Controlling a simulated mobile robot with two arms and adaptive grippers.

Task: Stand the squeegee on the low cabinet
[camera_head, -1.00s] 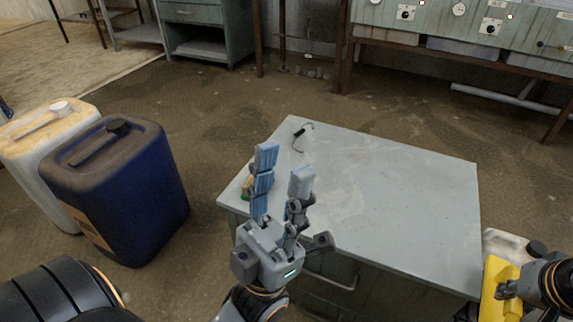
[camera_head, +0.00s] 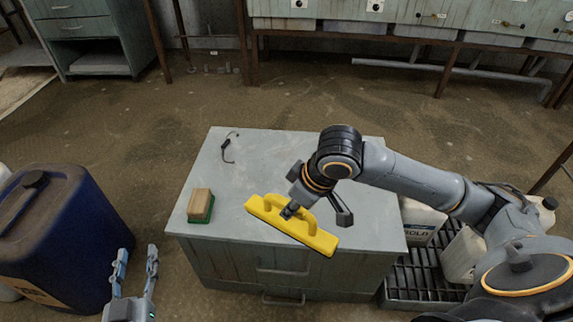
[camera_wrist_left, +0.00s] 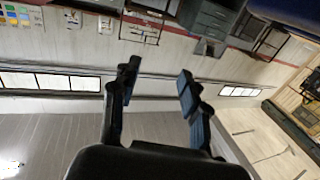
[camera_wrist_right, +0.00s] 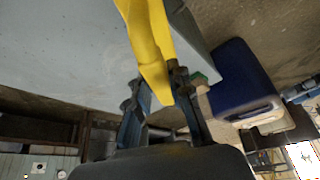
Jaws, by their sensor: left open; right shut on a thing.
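The yellow squeegee (camera_head: 318,237) has a long bar and a looped grip. My right gripper (camera_head: 290,211) is shut on its grip and holds it over the front part of the low cabinet (camera_head: 262,160), bar slanting down to the right. Whether it touches the top cannot be told. In the right wrist view the squeegee (camera_wrist_right: 148,45) lies between the fingers (camera_wrist_right: 158,88), and the cabinet top (camera_wrist_right: 60,50) is behind it. My left gripper (camera_head: 138,255) is open and empty, left of the cabinet; its spread fingers (camera_wrist_left: 159,75) show in the left wrist view.
A brown block with a green base (camera_head: 200,205) sits at the cabinet top's left front. A thin black hooked item (camera_head: 228,147) lies at the back left. A blue canister (camera_head: 60,235) stands left; white canisters (camera_head: 420,220) stand on a dark grate (camera_head: 425,275) at right.

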